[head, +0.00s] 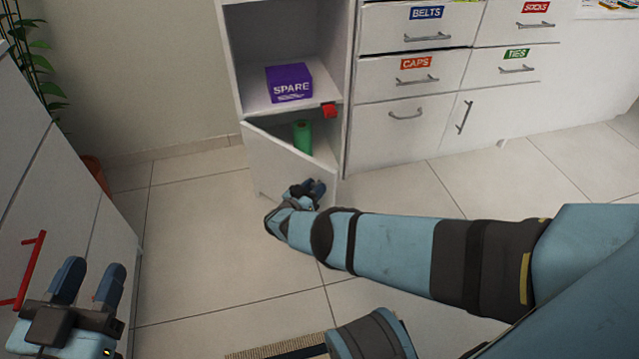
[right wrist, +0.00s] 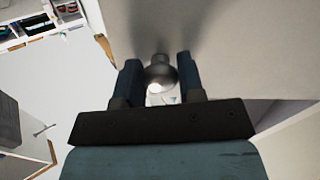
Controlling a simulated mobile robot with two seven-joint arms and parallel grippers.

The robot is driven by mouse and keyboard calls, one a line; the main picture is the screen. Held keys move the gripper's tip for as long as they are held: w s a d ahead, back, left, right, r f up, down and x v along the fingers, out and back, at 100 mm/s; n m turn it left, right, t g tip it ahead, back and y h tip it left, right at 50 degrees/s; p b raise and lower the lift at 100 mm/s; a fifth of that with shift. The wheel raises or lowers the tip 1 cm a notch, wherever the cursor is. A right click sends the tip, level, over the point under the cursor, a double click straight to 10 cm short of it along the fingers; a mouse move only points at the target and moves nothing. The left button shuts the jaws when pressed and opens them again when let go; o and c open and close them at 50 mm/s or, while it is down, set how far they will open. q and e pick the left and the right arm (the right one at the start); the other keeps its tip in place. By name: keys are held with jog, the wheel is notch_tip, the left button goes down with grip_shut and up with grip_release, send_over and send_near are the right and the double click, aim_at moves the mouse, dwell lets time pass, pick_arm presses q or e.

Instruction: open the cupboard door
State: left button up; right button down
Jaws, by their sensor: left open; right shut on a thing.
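The white cupboard door (head: 285,162) is below the shelf with the purple box. It stands partly open, its left edge at the cabinet and its right edge swung out towards me. A green cylinder (head: 302,137) shows in the gap behind it. My right gripper (head: 309,190) is at the door's outer face, near its free edge. In the right wrist view its fingers (right wrist: 160,75) are shut on a round metal knob (right wrist: 160,72) on the door. My left gripper (head: 92,279) is open and empty at the lower left, away from the door.
A purple SPARE box (head: 290,83) sits on the shelf above, with a red block (head: 329,111) at the shelf's front edge. Labelled drawers (head: 415,75) stand to the right. A white cabinet with a red handle (head: 32,268) is beside my left gripper. Tiled floor (head: 195,240) before the door is clear.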

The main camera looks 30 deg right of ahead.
jog(key=shift+s+a, duration=0.1)
jog(key=shift+a, duration=0.15)
jog(key=c, duration=0.7)
grip_release()
jog(key=shift+c, duration=0.2)
jog(key=p+v, duration=0.1)
jog(key=v, duration=0.6)
jog(key=shift+a, duration=0.25)
